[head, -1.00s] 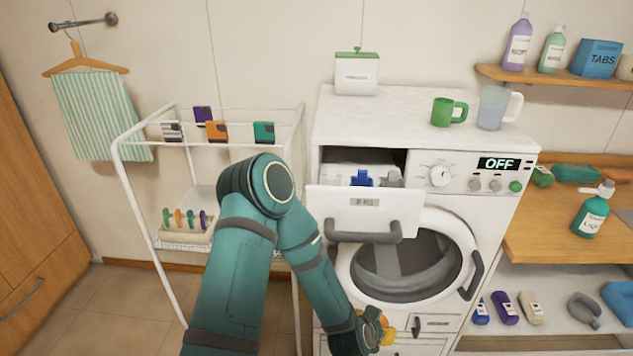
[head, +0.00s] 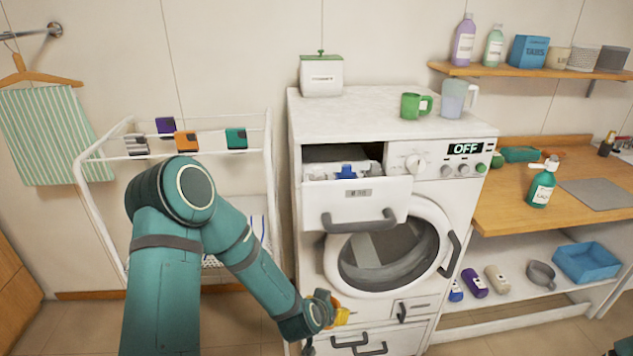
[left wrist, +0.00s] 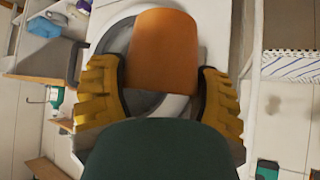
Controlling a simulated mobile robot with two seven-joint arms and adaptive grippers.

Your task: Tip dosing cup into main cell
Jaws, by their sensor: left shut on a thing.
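My left gripper (head: 338,312) hangs low in front of the washing machine, below the round door and left of its lower flap. In the left wrist view its yellow fingers (left wrist: 160,95) stand either side of an orange cup-like thing (left wrist: 163,50), which they hold; I take it as the dosing cup. Its contents are hidden. The detergent drawer (head: 385,195) is pulled out above the gripper. A blue insert (head: 346,171) shows inside it, but the drawer front hides the cell floors, and I cannot tell the main cell apart. My right gripper is out of view.
The machine top holds a white canister (head: 321,77), a green mug (head: 414,106) and a clear jug (head: 456,98). A white rack (head: 105,160) stands left of the machine. A wooden counter (head: 515,210) with a green bottle (head: 541,187) lies right.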

